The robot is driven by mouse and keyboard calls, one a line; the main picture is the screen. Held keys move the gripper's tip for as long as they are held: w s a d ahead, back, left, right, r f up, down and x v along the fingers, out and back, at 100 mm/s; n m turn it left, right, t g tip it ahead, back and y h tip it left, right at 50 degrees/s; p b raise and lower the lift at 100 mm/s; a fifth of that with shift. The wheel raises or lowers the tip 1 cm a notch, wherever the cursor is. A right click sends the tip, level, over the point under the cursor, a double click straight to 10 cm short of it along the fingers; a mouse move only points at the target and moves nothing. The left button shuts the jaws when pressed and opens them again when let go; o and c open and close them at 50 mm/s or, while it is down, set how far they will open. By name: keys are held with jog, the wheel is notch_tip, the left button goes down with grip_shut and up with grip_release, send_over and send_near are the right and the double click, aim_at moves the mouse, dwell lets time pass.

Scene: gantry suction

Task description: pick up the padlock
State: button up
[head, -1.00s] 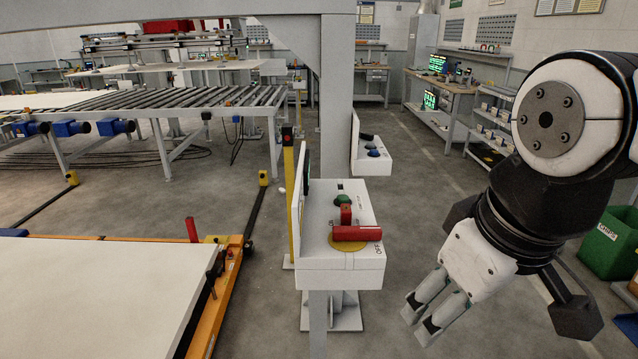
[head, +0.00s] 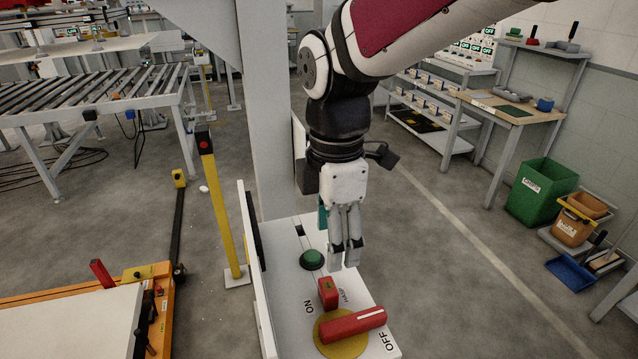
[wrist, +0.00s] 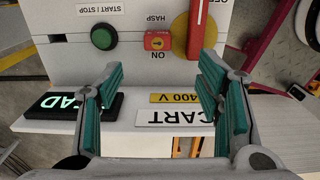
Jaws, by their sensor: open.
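The padlock looks to be the small red block (head: 328,292) on the sloping white control panel (head: 287,270), beside the HASP label. In the wrist view the red padlock (wrist: 158,40) has a yellow mark on its face and lies ahead, between the lines of the two fingers. My gripper (head: 346,255) points down above the panel, a little above and behind the padlock in the head view. In the wrist view my gripper (wrist: 160,78) is open, its green-padded fingers apart with nothing between them. A shackle cannot be made out.
A red rotary handle (head: 352,325) on a yellow disc sits close to the padlock. A green button (head: 312,259) is on its other side. A white upright plate (head: 256,285) edges the panel at left.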

aim_at(328, 286)
notch_tip(328, 286, down, 8)
jog(key=shift+r, duration=0.1)
jog(key=shift+w+a+f+p, duration=0.1)
jog(key=shift+f+p, duration=0.1)
jog(key=shift+f, duration=1.25)
jog(key=shift+w+a+f+p, duration=0.1)
jog(key=shift+f+p, duration=0.1)
jog(key=shift+f, duration=1.25)
jog(key=c, duration=1.3)
jog(key=shift+r, duration=0.15)
